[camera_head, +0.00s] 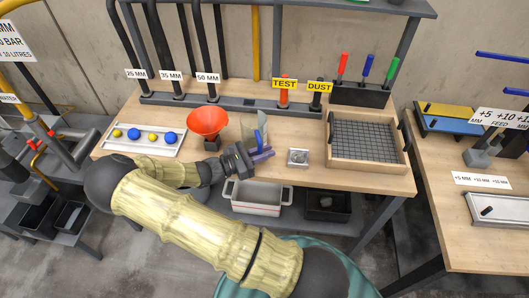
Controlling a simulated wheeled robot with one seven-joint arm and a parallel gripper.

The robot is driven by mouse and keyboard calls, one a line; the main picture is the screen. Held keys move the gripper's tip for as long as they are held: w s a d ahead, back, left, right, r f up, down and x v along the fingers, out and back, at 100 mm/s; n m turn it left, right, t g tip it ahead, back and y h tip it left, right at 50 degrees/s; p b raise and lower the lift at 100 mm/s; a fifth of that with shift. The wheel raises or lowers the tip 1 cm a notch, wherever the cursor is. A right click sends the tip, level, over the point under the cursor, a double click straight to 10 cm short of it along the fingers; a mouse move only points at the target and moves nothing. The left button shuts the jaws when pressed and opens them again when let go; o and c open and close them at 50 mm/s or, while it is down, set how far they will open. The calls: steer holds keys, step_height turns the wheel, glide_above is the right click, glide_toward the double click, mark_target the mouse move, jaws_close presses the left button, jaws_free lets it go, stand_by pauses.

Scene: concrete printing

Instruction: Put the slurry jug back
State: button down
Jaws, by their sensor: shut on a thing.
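A pale, greyish jug (249,126) with a blue-grey upright part on its right side shows at the middle of the wooden bench. I take it for the slurry jug. My gripper (260,155) is in front of its lower part and hides it, so the jug's base and contents do not show. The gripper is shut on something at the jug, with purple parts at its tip. I cannot tell whether the jug touches the bench.
An orange funnel (207,122) stands close left of the jug. A tray of coloured balls (143,138) lies further left. A small metal square piece (298,157) and a gridded wooden box (399,158) are to the right. Labelled hoses (180,80) stand behind. A grey tub (257,207) sits below.

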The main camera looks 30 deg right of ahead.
steer(key=shift+f, duration=0.15)
steer(key=c, duration=1.4)
jaws_free()
steer(key=shift+c, duration=0.2)
steer(key=a+b, duration=0.1)
steer(key=a, duration=1.1)
steer(key=shift+w, duration=0.2)
